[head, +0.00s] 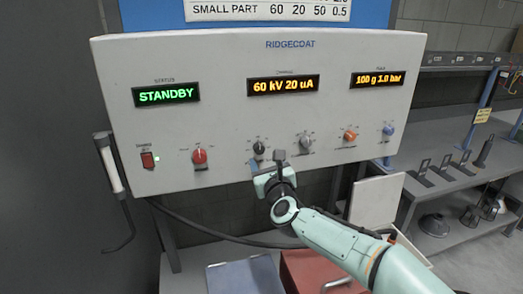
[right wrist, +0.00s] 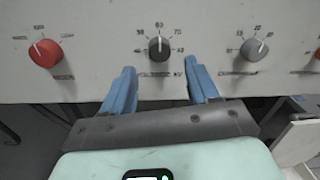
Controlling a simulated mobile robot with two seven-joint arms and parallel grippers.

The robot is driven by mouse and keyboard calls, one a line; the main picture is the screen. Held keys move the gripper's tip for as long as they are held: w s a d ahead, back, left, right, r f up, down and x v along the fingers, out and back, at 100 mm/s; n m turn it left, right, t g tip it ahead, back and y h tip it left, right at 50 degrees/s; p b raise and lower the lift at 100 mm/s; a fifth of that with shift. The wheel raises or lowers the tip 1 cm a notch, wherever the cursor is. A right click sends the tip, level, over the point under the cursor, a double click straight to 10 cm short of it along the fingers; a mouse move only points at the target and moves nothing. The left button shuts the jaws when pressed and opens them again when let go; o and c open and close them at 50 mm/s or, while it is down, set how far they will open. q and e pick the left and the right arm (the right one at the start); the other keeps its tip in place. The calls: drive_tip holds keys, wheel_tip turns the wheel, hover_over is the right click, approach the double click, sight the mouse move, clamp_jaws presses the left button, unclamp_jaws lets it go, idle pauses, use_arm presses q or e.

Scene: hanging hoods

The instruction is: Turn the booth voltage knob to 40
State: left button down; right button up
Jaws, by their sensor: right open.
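The black knob (head: 258,147) is on the pale control panel (head: 225,70), below the yellow readout (head: 283,86) that shows 60 kV 20 uA. In the right wrist view the black knob (right wrist: 158,47) has its white pointer straight up, at the 60 mark. My right gripper (head: 270,172) is in front of the panel, just below this knob. Its two blue fingers (right wrist: 161,78) are open, one below left and one below right of the knob, with nothing between them. They do not grip the knob. My left gripper is not in view.
A red knob (head: 199,156) is to the left; grey (head: 306,142), orange (head: 350,135) and blue (head: 388,129) knobs are to the right. The green readout (head: 167,95) says STANDBY. A shelf (head: 450,180) stands at right.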

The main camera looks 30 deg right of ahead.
sight(260, 151)
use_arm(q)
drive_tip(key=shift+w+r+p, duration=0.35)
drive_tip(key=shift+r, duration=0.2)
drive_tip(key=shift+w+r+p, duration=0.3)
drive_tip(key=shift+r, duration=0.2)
use_arm(e)
drive_tip(key=shift+x, duration=2.35)
drive_tip(key=c, duration=1)
drive_tip(key=shift+c, duration=0.2)
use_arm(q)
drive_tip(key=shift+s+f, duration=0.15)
